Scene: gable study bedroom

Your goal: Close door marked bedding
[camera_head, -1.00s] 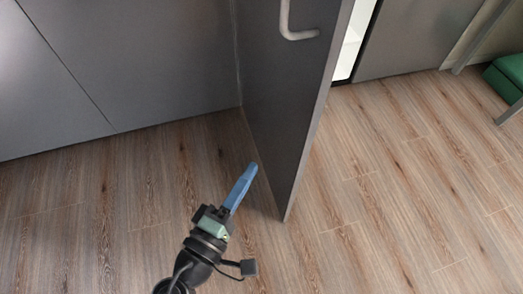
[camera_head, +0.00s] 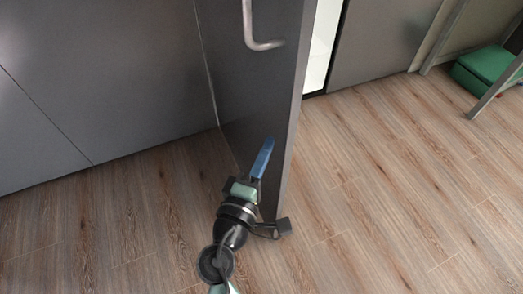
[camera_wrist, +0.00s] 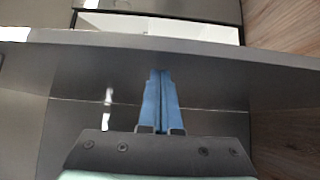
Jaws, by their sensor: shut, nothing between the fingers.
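A dark grey door (camera_head: 248,80) stands wide open, its face with a curved metal handle (camera_head: 262,30) turned toward the left. No marking is readable on it in these views. My gripper (camera_head: 266,146) is shut and empty, with blue fingers, in front of the lower part of this face. In the wrist view the blue fingertips (camera_wrist: 160,74) point at the grey door panel (camera_wrist: 210,75). They are at or very near its surface; I cannot tell whether they touch. The handle is well above my gripper in the head view.
Grey cabinet fronts (camera_head: 100,80) line the left. A white cabinet interior (camera_head: 322,45) shows behind the door, with another grey panel (camera_head: 385,40) to its right. A green box (camera_head: 485,70) sits by a metal leg at the far right. The wooden floor (camera_head: 380,200) is clear.

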